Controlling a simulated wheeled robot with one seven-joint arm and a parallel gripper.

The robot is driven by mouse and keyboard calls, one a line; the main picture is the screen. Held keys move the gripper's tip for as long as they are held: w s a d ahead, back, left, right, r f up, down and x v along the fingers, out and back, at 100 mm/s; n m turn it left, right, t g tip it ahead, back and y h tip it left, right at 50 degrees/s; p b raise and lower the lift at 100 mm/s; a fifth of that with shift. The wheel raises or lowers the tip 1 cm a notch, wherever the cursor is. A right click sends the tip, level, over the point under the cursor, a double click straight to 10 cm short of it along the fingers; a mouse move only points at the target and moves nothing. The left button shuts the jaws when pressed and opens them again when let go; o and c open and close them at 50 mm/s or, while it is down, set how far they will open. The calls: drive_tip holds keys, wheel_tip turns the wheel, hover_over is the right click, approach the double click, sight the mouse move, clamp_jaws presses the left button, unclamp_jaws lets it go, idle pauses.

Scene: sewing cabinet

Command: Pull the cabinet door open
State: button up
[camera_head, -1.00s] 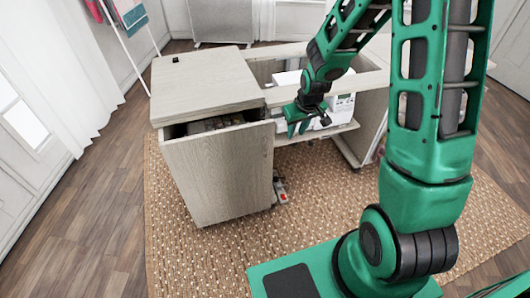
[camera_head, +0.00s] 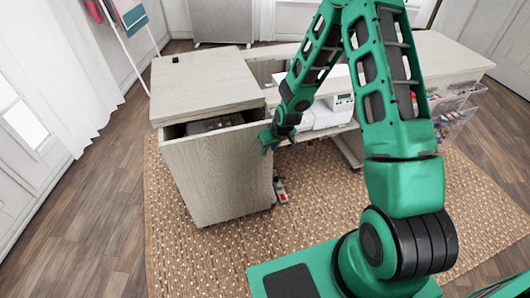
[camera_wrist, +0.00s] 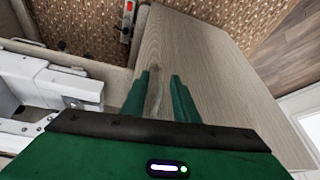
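The cabinet door (camera_head: 215,175) is a pale wood-grain front panel on the left part of the sewing cabinet (camera_head: 205,82). It stands slightly ajar, with a dark gap along its top showing objects inside. My gripper (camera_head: 268,141) is at the door's upper right edge. In the wrist view the door (camera_wrist: 205,65) stretches away ahead and to the right. The two green fingers of my gripper (camera_wrist: 160,90) are apart, with a strip of wood showing between them. I cannot tell whether they touch the door.
A white sewing machine (camera_head: 325,112) sits in the cabinet's open bay, close to my arm; it also shows at left in the wrist view (camera_wrist: 65,90). A woven rug (camera_head: 320,205) covers the floor before the door. A small red-and-grey item (camera_head: 280,187) lies by the door's lower right.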

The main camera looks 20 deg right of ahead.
drive_tip(key=shift+x, duration=1.65)
drive_tip(key=shift+c, duration=0.3)
clamp_jaws()
